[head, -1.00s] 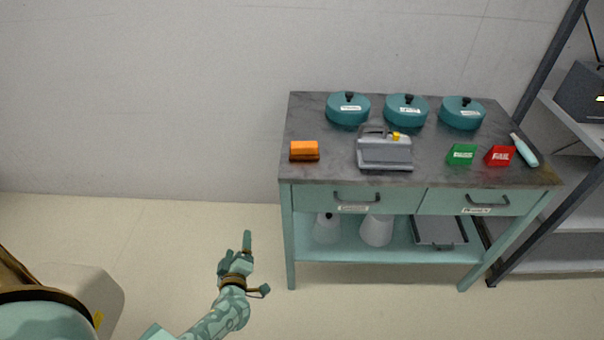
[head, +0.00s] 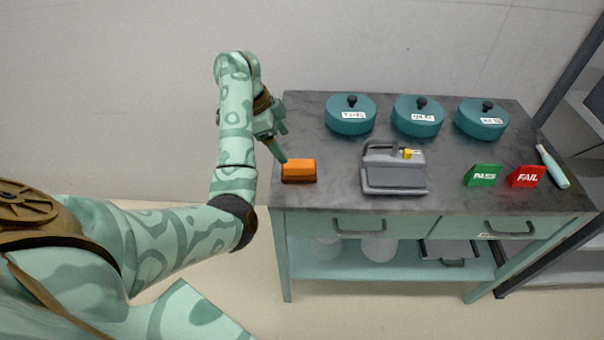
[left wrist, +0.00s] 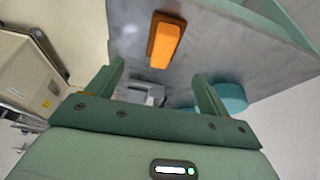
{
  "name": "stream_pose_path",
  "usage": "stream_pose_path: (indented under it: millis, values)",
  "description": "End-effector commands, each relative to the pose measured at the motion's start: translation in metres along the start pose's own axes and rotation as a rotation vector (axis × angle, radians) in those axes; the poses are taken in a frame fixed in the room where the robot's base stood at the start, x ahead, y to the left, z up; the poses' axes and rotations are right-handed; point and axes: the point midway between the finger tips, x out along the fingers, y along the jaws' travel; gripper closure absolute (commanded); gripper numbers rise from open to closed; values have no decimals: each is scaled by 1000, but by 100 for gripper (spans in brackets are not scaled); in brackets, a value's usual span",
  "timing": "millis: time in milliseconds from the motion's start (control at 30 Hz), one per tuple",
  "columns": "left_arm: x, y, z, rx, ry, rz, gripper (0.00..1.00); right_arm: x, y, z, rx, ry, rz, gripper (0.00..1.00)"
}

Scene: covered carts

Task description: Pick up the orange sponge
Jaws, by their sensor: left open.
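The orange sponge (head: 299,168) lies on the left end of the grey cart top, with a dark brown underside. In the left wrist view the sponge (left wrist: 165,43) is beyond the fingertips, near the top of the picture. My left gripper (head: 279,150) is just behind and left of the sponge in the head view, pointing down toward it. In the left wrist view the left gripper (left wrist: 160,75) has its two fingers wide apart with nothing between them. My right gripper is not in view.
The cart top (head: 335,190) also holds a grey device (head: 393,175), three teal lidded pots (head: 417,118), a green PASS block (head: 482,175), a red FAIL block (head: 527,176) and a pale blue bottle (head: 553,167). A dark shelf rack (head: 575,110) stands at right.

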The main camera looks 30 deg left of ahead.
Motion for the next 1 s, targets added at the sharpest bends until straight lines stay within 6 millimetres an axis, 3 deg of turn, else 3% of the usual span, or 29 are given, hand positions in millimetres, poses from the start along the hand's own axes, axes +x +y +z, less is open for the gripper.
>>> stream_pose_path:
  millis: [33,100,367,600,733,967,1000]
  values:
    - [25,0,4,0,-3,7,20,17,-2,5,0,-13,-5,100]
    - [38,0,3,0,-4,5,20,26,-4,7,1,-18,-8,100]
    - [59,-1,1,2,-4,1,20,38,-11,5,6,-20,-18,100]
    - [100,-7,0,1,-8,5,20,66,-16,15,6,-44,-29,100]
    - [110,-6,-2,2,-5,2,20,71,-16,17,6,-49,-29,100]
    - [107,-6,-3,2,-4,-1,20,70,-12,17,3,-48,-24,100]
    - [107,-6,-3,2,-4,-1,28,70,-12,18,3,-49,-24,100]
